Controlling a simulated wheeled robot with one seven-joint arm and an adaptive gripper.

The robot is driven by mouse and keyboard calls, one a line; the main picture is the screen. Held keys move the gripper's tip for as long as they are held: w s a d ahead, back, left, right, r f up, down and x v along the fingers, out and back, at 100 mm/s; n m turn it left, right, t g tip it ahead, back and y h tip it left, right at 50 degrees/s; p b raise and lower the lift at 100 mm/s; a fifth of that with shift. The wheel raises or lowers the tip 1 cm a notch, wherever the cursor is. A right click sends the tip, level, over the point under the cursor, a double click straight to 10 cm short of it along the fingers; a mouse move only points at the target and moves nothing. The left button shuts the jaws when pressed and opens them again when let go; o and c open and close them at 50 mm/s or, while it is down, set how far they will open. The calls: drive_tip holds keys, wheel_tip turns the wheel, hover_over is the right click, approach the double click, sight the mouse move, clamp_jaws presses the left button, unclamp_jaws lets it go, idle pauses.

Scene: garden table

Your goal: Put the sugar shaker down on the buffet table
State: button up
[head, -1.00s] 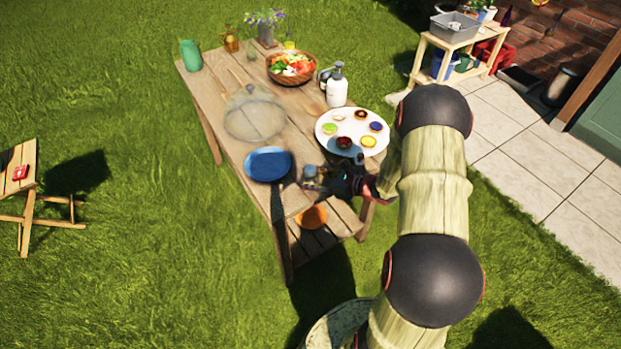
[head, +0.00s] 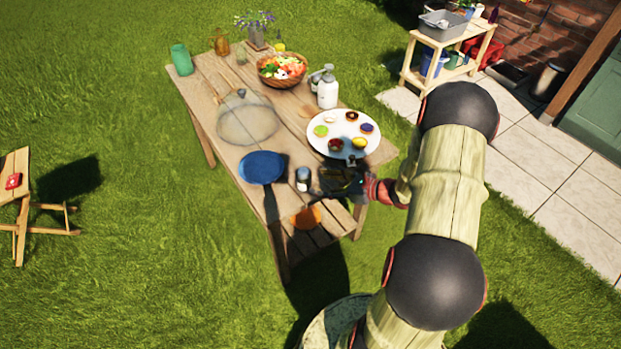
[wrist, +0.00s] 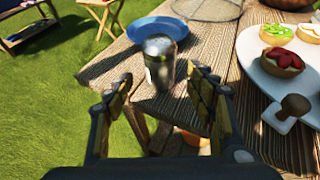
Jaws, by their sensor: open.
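The sugar shaker (wrist: 159,62), a glass-like cylinder with a grey top, stands upright on the wooden buffet table (wrist: 108,70) near its front edge. In the head view the shaker (head: 303,179) is just right of the blue plate (head: 262,167). My gripper (wrist: 163,84) is open, its two fingers apart to the left and right of the shaker in the wrist view, with the shaker beyond the fingertips. No contact shows. In the head view my gripper (head: 338,181) is right of the shaker and partly blurred.
A white platter of tarts (head: 344,133) lies close behind my gripper, with a stamp-like wooden object (wrist: 287,112) at its near edge. A mesh dome (head: 247,122), salad bowl (head: 283,70) and white dispenser (head: 327,91) stand farther back. An orange plate (head: 306,217) is on the lower shelf.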

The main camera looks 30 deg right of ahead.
drive_tip(key=s+a+r+n+g+y, duration=0.1)
drive_tip(key=s+a+r+n+g, duration=0.35)
drive_tip(key=a+r+n, duration=0.4)
drive_tip(key=s+a+r+n+g, duration=0.4)
drive_tip(key=s+a+r+n, duration=0.1)
drive_tip(key=a+r+n, duration=0.4)
drive_tip(key=s+a+r+n+t+h, duration=0.2)
drive_tip(key=s+r+n+h, duration=0.5)
drive_tip(key=s+r+n, duration=0.5)
drive_tip(key=shift+a+r+n+p, duration=0.15)
drive_tip(key=shift+a+n+p, duration=0.1)
drive_tip(key=shift+n+p, duration=0.1)
